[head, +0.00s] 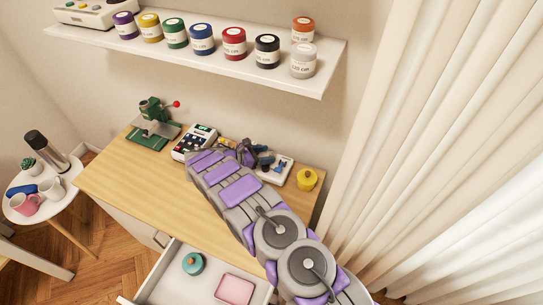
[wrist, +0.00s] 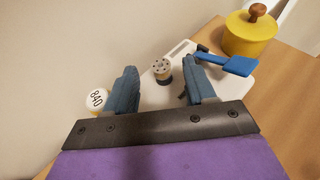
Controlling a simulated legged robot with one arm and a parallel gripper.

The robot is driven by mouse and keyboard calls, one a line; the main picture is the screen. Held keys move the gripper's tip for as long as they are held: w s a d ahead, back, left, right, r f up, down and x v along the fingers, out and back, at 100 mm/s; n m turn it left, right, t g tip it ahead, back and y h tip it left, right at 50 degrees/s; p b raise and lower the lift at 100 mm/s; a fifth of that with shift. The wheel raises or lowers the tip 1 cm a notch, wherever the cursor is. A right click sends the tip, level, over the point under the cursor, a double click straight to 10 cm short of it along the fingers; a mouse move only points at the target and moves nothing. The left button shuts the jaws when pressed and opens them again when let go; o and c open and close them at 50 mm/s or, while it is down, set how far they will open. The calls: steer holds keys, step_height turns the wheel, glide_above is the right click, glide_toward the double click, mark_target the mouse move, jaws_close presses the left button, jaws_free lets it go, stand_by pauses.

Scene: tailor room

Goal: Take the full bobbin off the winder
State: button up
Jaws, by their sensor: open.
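The bobbin winder (wrist: 215,82) is a white flat base with a blue lever (wrist: 232,63) on its right side. A small bobbin (wrist: 161,66) with a pale, holed top flange stands upright at the winder; its lower part is dark. My gripper (wrist: 160,76) is open, with one blue-grey finger on each side of the bobbin in the wrist view. Gaps show between the bobbin and both fingers; I cannot tell how far in depth they are from it. In the head view the winder (head: 284,172) is partly hidden by my arm, and the bobbin cannot be made out.
A yellow pot (wrist: 248,38) with a wooden knob stands right of the winder. A white round label reading 840 (wrist: 97,98) is near the left finger. A calculator-like device (head: 194,143) and green press (head: 153,120) stand left. An open drawer (head: 165,272) is below; a shelf (head: 200,52) is above.

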steer(key=shift+x, duration=0.9)
steer(key=shift+a, duration=0.1)
jaws_close()
